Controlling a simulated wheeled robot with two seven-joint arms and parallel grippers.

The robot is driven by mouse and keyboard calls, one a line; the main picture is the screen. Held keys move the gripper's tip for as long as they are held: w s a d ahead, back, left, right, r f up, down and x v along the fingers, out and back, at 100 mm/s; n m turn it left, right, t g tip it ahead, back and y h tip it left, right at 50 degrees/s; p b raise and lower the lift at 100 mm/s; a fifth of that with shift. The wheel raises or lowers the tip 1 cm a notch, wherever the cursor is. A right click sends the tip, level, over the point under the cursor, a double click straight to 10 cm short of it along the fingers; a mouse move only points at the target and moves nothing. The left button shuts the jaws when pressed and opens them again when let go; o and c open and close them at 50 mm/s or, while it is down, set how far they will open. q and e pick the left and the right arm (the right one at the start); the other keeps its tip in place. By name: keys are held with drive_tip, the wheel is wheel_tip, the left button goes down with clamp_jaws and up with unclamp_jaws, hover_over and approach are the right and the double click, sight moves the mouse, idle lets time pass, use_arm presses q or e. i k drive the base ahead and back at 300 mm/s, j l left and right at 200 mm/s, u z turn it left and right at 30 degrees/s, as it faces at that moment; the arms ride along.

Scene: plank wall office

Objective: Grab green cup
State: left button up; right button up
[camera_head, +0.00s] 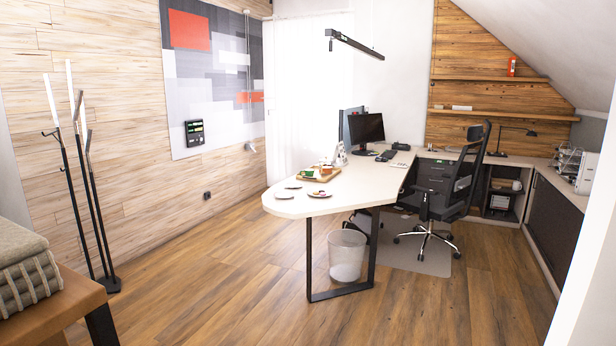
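I cannot make out a green cup for certain in the head view. A wooden tray (333,178) with several small items lies on the white desk (352,192), some way off in the middle of the room. The items on it are too small to tell apart, so I cannot say whether a green cup is among them. Neither of my grippers is in view.
Wooden floor (220,290) lies open before the desk. A waste bin (347,258) stands under it and an office chair (440,200) to its right. A coat stand (88,190) and a bench (60,305) with folded blankets (25,270) are at the left.

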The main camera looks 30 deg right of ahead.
sight(307, 174)
drive_tip(key=l+z, duration=0.2)
drive_tip(key=i+l+z, duration=0.1)
drive_tip(key=i+l, duration=1.3)
drive_tip(key=i+u, duration=0.1)
drive_tip(key=i, duration=0.8)
drive_tip(key=i+l, duration=0.15)
drive_tip(key=i, duration=0.75)
drive_tip(key=i+l+u, duration=0.15)
drive_tip(key=i, duration=0.75)
drive_tip(key=i+j+u, duration=0.15)
drive_tip(key=i, duration=1.05)
drive_tip(key=i+z, duration=0.35)
drive_tip(key=i+j+z, duration=0.15)
drive_tip(key=z, duration=0.2)
drive_tip(key=i+j+z, duration=0.15)
drive_tip(key=z, duration=0.2)
drive_tip(key=i+j, duration=0.05)
